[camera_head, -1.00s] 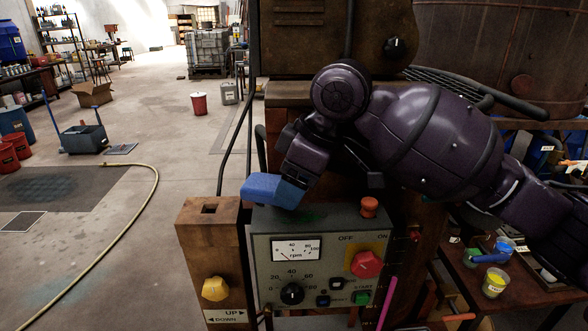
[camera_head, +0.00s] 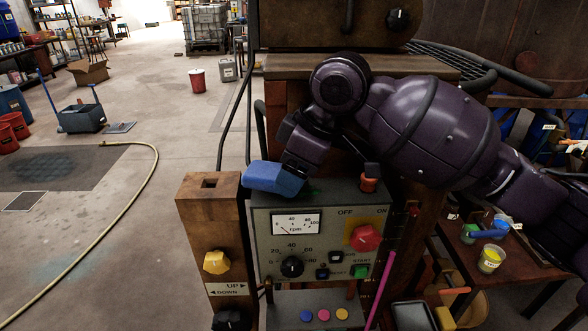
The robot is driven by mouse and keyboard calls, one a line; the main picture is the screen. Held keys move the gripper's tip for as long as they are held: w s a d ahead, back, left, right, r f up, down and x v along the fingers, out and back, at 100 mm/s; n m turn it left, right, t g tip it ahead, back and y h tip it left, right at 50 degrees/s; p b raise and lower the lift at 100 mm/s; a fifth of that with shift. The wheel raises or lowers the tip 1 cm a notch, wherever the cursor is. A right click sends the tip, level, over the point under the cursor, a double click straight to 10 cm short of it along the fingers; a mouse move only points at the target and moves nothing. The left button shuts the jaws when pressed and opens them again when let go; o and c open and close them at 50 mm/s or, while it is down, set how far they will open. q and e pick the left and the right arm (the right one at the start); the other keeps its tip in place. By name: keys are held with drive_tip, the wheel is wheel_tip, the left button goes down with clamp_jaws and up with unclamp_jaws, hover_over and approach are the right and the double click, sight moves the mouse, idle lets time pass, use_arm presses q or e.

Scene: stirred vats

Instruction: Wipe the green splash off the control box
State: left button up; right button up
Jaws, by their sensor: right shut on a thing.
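The grey control box (camera_head: 305,231) stands in the middle, with an rpm gauge, dial, red knob and buttons on its front. A small part of the green splash (camera_head: 314,189) shows faintly on its top, just right of the sponge. The rest is hidden by my gripper and the sponge. My right gripper (camera_head: 292,172) is shut on a blue sponge (camera_head: 270,178) and holds it at the back left of the box top. I cannot tell whether the sponge touches the top. My left gripper is not in view.
An orange-red button (camera_head: 369,184) stands up at the right of the box top. A wooden post (camera_head: 210,225) with a yellow knob is close on the left. A pink rod (camera_head: 381,289) leans at the right front. A side table with small cups (camera_head: 490,259) is at right.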

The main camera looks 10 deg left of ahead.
sight(321, 193)
drive_tip(key=shift+f, duration=1)
drive_tip(key=shift+d, duration=0.1)
idle(0.3)
drive_tip(key=shift+w+d, duration=0.2)
drive_tip(key=shift+d, duration=0.55)
drive_tip(key=shift+w+d, duration=0.2)
drive_tip(key=shift+d, duration=0.55)
drive_tip(key=shift+w+d+f, duration=0.1)
drive_tip(key=shift+w+d, duration=0.15)
drive_tip(key=shift+d, duration=0.45)
drive_tip(key=shift+w+d, duration=0.2)
drive_tip(key=shift+d, duration=0.45)
drive_tip(key=shift+w+d+f, duration=0.1)
drive_tip(key=shift+w+d, duration=0.15)
drive_tip(key=shift+d, duration=0.45)
drive_tip(key=shift+w+d+r, duration=0.1)
drive_tip(key=shift+w+d, duration=0.1)
drive_tip(key=shift+d, duration=0.9)
drive_tip(key=shift+a+r, duration=0.1)
drive_tip(key=shift+s+a+r, duration=0.1)
drive_tip(key=shift+s+a, duration=0.15)
drive_tip(key=shift+a, duration=0.6)
drive_tip(key=shift+s+a+r, duration=0.1)
drive_tip(key=shift+s+a, duration=0.15)
drive_tip(key=shift+a, duration=0.6)
